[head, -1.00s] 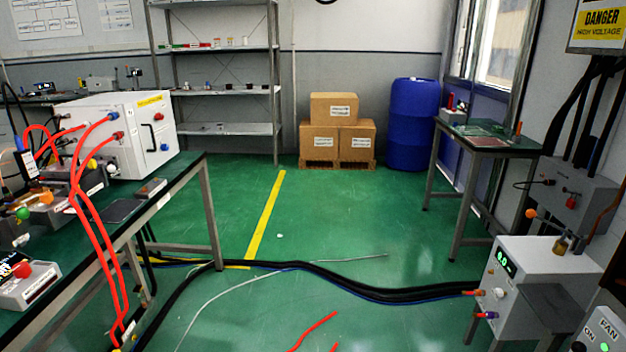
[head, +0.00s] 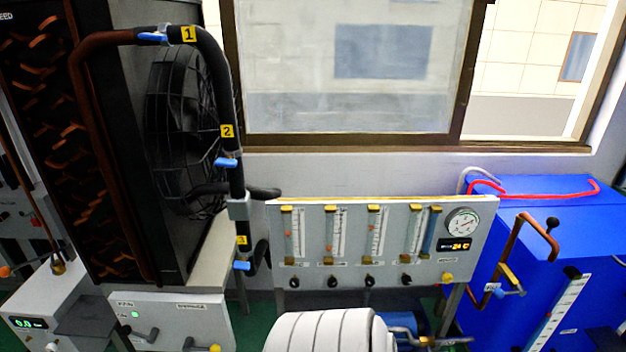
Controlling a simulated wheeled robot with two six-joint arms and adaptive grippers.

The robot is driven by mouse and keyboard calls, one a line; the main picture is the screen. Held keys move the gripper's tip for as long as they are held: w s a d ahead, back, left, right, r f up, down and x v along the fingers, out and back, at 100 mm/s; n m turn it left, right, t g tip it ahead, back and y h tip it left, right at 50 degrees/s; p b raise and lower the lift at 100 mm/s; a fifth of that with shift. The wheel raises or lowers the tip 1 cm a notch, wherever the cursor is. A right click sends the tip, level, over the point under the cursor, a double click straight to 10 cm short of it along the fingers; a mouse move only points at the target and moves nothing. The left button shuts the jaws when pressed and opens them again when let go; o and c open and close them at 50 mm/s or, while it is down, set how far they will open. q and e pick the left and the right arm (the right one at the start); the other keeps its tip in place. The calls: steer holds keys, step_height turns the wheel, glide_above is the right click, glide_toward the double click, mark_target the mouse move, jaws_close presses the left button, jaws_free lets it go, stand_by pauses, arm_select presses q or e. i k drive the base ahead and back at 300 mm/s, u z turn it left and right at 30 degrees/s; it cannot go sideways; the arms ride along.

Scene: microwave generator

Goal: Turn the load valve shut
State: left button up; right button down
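No label that I can read names the load valve, so I cannot tell which valve it is. In the head view, a black pipe beside the fan carries blue-handled valves tagged 1 (head: 153,37), 2 (head: 226,162) and 3 (head: 242,265). A row of black knobs (head: 331,281) sits under the flow meters on a grey panel (head: 385,274); their labels are too small to read. Another valve with a blue handle (head: 510,293) is by the copper pipe at the right. A brass-coloured fitting (head: 428,341) shows at the bottom edge. Neither of my grippers is in view.
A radiator with a caged fan (head: 186,130) stands at the left. A blue tank (head: 560,225) with a red hose (head: 540,193) is at the right. A white ribbed cylinder (head: 325,332) is in the bottom foreground. Grey boxes (head: 195,320) stand low at the left.

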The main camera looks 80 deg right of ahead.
mark_target(369, 280)
steer(key=z, duration=3)
steer(key=k, duration=0.45)
steer(key=z, duration=1.5)
steer(key=i, duration=1.4)
steer(key=u, duration=0.45)
